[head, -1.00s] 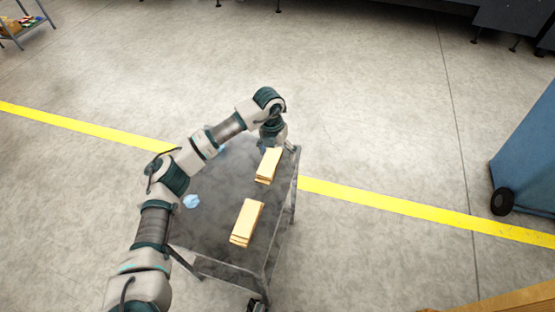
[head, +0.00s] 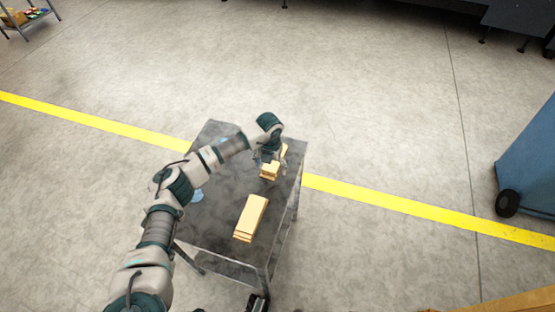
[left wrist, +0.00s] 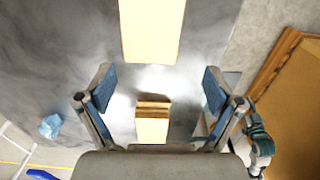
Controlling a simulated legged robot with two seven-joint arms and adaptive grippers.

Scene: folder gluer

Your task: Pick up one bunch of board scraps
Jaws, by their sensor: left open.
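Two tan bunches of board scraps lie on a dark grey cart top. The far bunch (head: 270,170) is partly hidden under my left gripper (head: 268,159). The near bunch (head: 251,217) lies clear of the gripper toward the cart's front edge. In the left wrist view my left gripper (left wrist: 158,92) is open, with one finger on each side. One bunch (left wrist: 152,127) shows between the fingers with its layered end visible, and I see no finger touching it. The other bunch (left wrist: 151,28) shows at the top of that view.
The cart top (head: 215,225) has bare room left of the bunches. A pale blue crumpled piece (head: 196,195) lies at its left, partly behind my arm. A blue wheeled bin (head: 530,165) stands at the right. A yellow floor line (head: 400,199) runs behind the cart.

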